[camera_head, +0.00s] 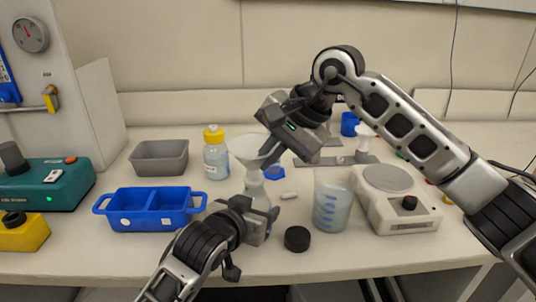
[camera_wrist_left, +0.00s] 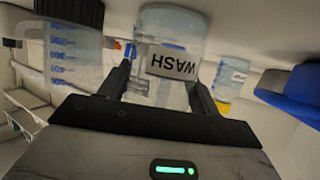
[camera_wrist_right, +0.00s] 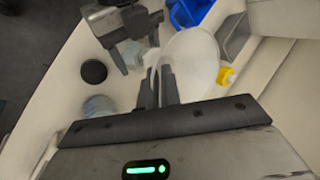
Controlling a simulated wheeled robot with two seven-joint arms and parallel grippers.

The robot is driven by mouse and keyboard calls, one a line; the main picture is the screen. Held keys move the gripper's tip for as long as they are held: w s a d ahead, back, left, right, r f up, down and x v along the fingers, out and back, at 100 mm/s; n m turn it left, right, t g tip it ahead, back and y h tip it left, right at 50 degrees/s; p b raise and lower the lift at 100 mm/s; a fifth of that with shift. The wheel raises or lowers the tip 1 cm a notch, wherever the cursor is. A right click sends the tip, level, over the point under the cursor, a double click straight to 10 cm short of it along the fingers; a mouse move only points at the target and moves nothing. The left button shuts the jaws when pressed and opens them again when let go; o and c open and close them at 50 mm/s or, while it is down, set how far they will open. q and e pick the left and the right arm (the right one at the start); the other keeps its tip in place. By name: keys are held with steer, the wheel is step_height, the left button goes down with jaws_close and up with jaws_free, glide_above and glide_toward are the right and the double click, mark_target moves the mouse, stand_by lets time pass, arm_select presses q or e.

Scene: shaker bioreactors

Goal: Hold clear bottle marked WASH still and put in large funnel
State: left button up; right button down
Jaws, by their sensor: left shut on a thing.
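The clear bottle marked WASH (camera_head: 257,186) stands upright near the middle of the bench; its label shows upside down in the left wrist view (camera_wrist_left: 172,64). My left gripper (camera_wrist_left: 160,90) is shut on it, one finger on each side. The large white funnel (camera_head: 252,148) is upright right above the bottle's mouth, and it shows from above in the right wrist view (camera_wrist_right: 192,58). My right gripper (camera_wrist_right: 157,88) is shut on the funnel's rim. I cannot tell whether the stem is inside the bottle's neck.
A black cap (camera_head: 297,239) lies in front. A graduated beaker (camera_head: 332,205) and a white scale-like device (camera_head: 405,212) stand to the right. A blue two-part tray (camera_head: 150,212), a grey bin (camera_head: 160,158) and a yellow-capped bottle (camera_head: 215,160) stand to the left.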

steer(key=shift+f, duration=0.3)
steer(key=c, duration=1.5)
jaws_free()
steer(key=shift+c, duration=0.2)
arm_select(q)
steer(key=o, duration=1.3)
arm_select(e)
steer(key=v, duration=1.2)
